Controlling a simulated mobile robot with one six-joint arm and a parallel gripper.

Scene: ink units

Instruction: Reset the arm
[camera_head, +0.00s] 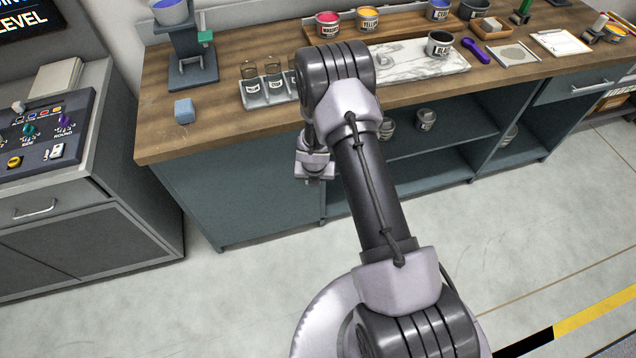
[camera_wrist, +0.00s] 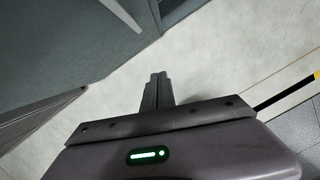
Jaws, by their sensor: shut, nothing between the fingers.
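My arm rises from the bottom of the head view, bends at a dark elbow in front of the workbench and hangs down in front of the bench's front face. My gripper shows in the wrist view (camera_wrist: 157,90), with its two dark fingers together and nothing between them. Pale floor (camera_wrist: 215,65) lies beyond the fingers. In the head view the fingers are too small and too much hidden to make out.
A control cabinet (camera_head: 60,205) stands left. Floor in front is clear.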

